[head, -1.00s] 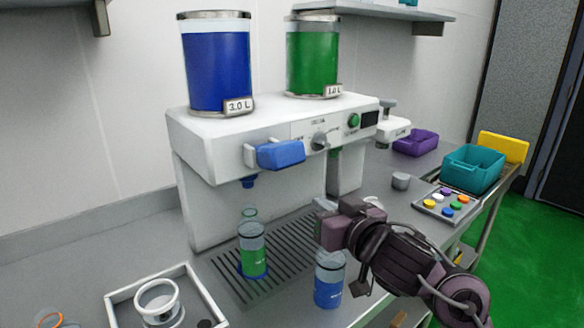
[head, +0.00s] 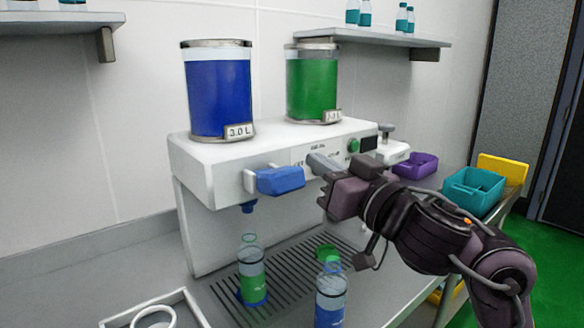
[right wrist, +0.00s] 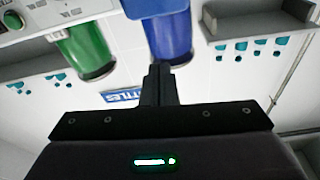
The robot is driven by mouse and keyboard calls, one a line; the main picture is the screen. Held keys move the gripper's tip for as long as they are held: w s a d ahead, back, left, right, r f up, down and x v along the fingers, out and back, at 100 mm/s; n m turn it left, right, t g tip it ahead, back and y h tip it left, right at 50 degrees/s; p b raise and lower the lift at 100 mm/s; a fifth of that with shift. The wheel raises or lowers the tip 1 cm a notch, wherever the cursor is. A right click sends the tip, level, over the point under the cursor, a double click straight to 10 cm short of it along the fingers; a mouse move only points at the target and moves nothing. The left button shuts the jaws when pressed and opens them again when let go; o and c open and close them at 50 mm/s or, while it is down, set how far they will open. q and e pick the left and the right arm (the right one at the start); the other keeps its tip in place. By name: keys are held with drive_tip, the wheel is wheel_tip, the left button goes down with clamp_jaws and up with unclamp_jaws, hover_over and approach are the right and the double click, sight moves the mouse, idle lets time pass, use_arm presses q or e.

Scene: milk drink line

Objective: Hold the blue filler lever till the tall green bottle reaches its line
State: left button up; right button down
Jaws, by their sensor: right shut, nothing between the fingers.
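The blue filler lever (head: 280,180) sticks out from the front of the white machine (head: 205,165). Below its blue nozzle (head: 249,207) stands a tall clear bottle (head: 252,268) with green in its middle part, upright on a blue spot of the grille. Whether the green is liquid or label, and where its line is, I cannot tell. My right gripper (head: 317,166) is shut and empty, just right of the lever, apparently not touching it. In the right wrist view its closed fingers (right wrist: 160,82) point toward the blue tank (right wrist: 170,40). My left gripper is out of view.
A second bottle with blue (head: 330,298) stands at the front right of the grille, below my right arm. The green tank (head: 312,85) sits on the machine. A white tray (head: 185,302) lies front left. Teal (head: 474,190) and purple (head: 416,165) bins stand right.

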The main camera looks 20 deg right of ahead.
drive_tip(key=r, duration=0.1)
hover_over(292, 180)
drive_tip(key=shift+w+r, duration=0.2)
drive_tip(key=shift+w, duration=0.2)
drive_tip(key=f, duration=0.2)
drive_tip(key=shift+s+f, duration=0.25)
drive_tip(key=shift+f, duration=0.1)
drive_tip(key=shift+s+f, duration=0.2)
drive_tip(key=shift+f, duration=0.5)
